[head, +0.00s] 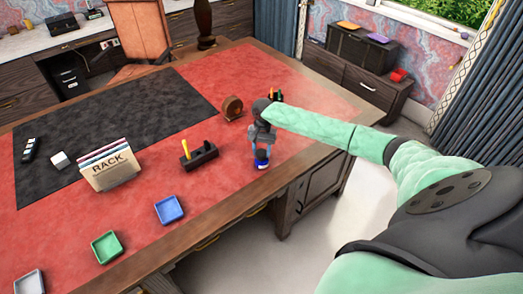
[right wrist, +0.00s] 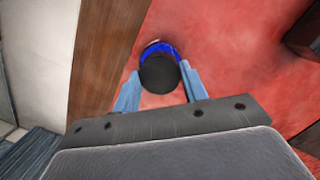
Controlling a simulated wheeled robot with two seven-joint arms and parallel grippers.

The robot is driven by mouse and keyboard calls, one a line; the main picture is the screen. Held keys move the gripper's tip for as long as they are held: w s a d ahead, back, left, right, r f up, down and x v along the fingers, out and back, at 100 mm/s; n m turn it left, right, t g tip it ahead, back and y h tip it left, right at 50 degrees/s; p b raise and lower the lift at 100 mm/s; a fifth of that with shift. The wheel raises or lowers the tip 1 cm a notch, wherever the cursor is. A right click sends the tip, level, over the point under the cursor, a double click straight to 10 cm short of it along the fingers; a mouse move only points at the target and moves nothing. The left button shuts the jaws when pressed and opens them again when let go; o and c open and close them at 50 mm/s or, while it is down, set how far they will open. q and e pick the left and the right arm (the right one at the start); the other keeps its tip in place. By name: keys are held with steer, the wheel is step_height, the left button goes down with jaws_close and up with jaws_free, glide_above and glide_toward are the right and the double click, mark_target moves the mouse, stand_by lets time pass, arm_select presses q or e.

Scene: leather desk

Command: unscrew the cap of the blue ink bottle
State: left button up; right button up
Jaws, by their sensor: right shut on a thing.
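The blue ink bottle (head: 262,165) stands on the red leather near the desk's front right edge. In the right wrist view its dark round cap (right wrist: 158,74) faces the camera, with the blue bottle body (right wrist: 160,47) showing behind it. My right gripper (head: 261,154) points down over the bottle from above. In the right wrist view its two pale blue fingers (right wrist: 160,82) are shut on the cap, one on each side. In the head view the gripper hides the cap. My left gripper is not in view.
A black pen holder (head: 200,157) with a yellow pen stands left of the bottle. A blue tray (head: 168,210), a green tray (head: 106,247) and the rack (head: 110,170) lie farther left. A round brown object (head: 231,108) stands behind. The desk edge is close by the bottle.

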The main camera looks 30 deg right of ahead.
steer(key=shift+n+p, duration=0.4)
steer(key=shift+n, duration=1.6)
steer(key=shift+n+g+h+p, duration=0.3)
steer(key=shift+n+p, duration=0.1)
steer(key=shift+n, duration=1.6)
steer(key=n+h+p, duration=0.1)
steer(key=n, duration=0.2)
steer(key=shift+a, duration=0.1)
steer(key=shift+n, duration=0.6)
